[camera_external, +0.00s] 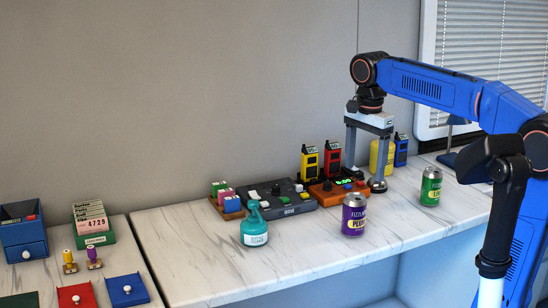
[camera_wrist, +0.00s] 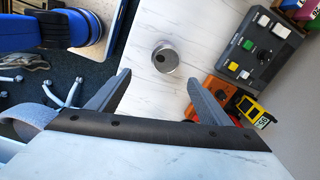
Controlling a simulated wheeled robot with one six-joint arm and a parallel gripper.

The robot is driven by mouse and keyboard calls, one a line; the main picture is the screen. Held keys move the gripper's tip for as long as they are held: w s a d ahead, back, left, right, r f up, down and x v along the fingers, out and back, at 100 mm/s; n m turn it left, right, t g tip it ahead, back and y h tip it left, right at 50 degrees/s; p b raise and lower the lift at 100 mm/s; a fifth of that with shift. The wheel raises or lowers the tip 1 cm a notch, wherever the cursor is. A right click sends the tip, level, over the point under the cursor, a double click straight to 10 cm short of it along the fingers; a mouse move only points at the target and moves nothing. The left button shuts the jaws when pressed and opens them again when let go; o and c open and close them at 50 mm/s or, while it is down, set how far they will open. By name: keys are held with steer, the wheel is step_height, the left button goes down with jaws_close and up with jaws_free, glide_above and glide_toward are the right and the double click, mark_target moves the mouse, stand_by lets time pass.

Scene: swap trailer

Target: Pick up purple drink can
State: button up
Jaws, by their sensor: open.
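The purple drink can (camera_external: 354,215) stands upright on the marble-topped counter near its front edge. In the wrist view a can with a silver top (camera_wrist: 165,58) shows from above on the white counter, ahead of and between the fingers; it appears to be the purple one. My gripper (camera_external: 363,184) is open and empty, fingers pointing down. In the external view its fingers are behind and above the purple can, with one tip just right of the can. The wrist view also shows the open fingers (camera_wrist: 160,100), apart from the can.
A green can (camera_external: 431,186) stands to the right. An orange device (camera_external: 325,192), a dark control box (camera_external: 279,197), a teal bottle (camera_external: 254,232) and yellow and red handheld units (camera_external: 332,160) stand close by. The counter's front edge is near the purple can. Bare counter lies front left.

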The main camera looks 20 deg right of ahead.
mark_target(356, 195)
steer(key=shift+m, duration=0.6)
steer(key=f, duration=0.3)
steer(key=w+f, duration=0.1)
steer(key=f, duration=0.3)
steer(key=a+f, duration=0.1)
steer(key=f, duration=0.3)
steer(key=shift+w+f, duration=0.15)
steer(key=shift+f, duration=0.05)
steer(key=shift+a+f, duration=0.15)
steer(key=shift+f, duration=1.15)
steer(key=shift+a+f, duration=0.15)
steer(key=shift+f, duration=1.15)
steer(key=c, duration=1.1)
